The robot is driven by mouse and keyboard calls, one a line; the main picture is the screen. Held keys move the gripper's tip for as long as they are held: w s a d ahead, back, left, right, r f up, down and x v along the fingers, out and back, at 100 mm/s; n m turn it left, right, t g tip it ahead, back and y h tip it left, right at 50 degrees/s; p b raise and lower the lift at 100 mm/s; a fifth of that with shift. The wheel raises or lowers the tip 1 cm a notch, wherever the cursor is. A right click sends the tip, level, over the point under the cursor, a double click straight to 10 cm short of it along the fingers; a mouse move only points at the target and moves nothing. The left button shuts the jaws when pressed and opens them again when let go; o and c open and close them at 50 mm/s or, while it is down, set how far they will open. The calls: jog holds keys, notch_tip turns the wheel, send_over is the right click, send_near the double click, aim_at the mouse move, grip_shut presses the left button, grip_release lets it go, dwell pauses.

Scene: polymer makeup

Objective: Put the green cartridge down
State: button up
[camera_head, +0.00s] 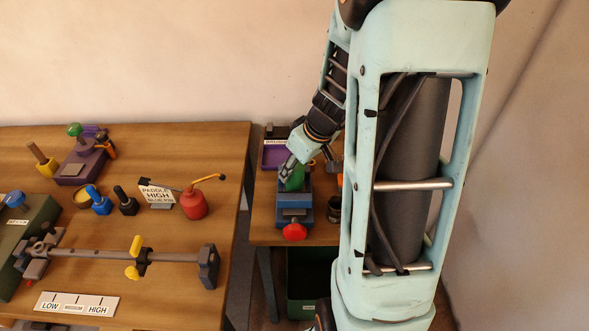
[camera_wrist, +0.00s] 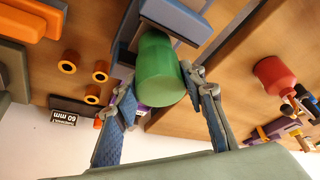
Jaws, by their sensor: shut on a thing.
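In the head view the cartridge (camera_head: 295,179) shows under my gripper (camera_head: 289,169), at the back of a blue-grey vise-like device (camera_head: 294,203) with a red knob (camera_head: 295,232). In the wrist view the device's blue-grey jaws lie close around the cartridge's far end. I cannot tell whether the cartridge touches them.
A purple tray (camera_head: 275,155) stands behind the device, and a dark jar (camera_head: 334,211) to its right. A green bin (camera_head: 306,275) is below the bench front. The larger table at left holds a red oil can (camera_head: 194,203) and several tools. My arm covers the right side.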

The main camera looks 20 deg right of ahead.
jog(key=shift+f, duration=0.15)
jog(key=o, duration=1.2)
jog(key=shift+d+r, duration=0.1)
jog(key=shift+r, duration=0.55)
jog(key=v, duration=1.1)
jog(key=shift+s+p, duration=0.25)
jog(key=shift+p, duration=0.15)
jog(key=shift+d, duration=0.1)
